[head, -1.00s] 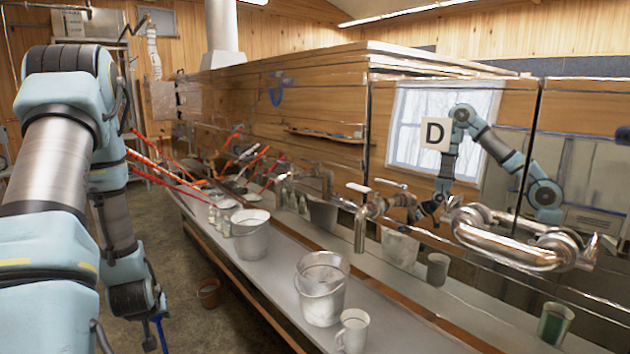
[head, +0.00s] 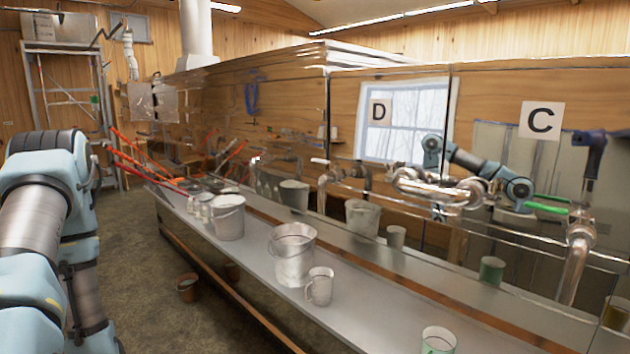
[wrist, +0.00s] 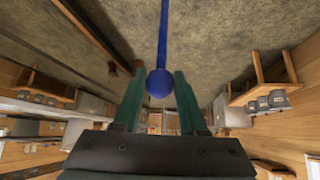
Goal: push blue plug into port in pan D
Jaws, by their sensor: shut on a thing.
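The blue plug (wrist: 161,82) shows in the wrist view as a round blue ball with a long straight blue rod. My gripper (wrist: 158,75) has its two green fingers closed on the ball, with floor beyond. The D sign (head: 379,112) is on the shiny evaporator side in the head view, and marks pan D. I cannot pick out the port in pan D.
A long metal bench (head: 262,262) runs along the evaporator, with a metal bucket (head: 292,258), a white mug (head: 319,287) and a green cup (head: 438,341). Bare floor (head: 140,285) lies left of the bench.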

